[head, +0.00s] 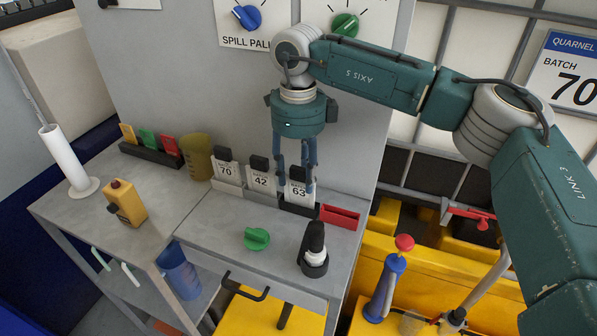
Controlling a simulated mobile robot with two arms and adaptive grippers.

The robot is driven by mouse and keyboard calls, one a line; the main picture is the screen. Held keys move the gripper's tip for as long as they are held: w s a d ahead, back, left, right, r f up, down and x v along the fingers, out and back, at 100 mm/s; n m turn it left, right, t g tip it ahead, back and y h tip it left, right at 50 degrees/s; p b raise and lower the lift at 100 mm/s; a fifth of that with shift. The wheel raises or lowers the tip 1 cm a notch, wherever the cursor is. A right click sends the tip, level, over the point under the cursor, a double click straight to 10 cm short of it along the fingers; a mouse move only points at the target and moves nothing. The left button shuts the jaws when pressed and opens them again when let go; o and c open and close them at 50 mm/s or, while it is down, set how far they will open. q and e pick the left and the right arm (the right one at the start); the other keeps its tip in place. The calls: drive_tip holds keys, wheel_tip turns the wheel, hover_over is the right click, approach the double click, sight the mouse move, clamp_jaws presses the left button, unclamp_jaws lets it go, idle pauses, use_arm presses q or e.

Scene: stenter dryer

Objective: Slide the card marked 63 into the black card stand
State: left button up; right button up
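The white card marked 63 (299,190) has a black tab on top. It stands upright with its lower edge at the black card stand (299,209), on the back of the grey worktop; I cannot tell how deep it sits. My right gripper (295,184) points down from above at this card. Its two blue fingers look apart, one to each side of the tab, with a gap wider than the tab. The right finger overlaps the card's right edge in the picture. My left gripper is not in view.
Cards marked 70 (226,170) and 42 (261,181) stand in pale and grey stands to the left. An empty red stand (340,216) is close on the right. A grey panel rises behind.

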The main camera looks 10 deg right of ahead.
wheel_tip(320, 180, up, 12)
idle(0.6)
drive_tip(key=shift+r, duration=0.1)
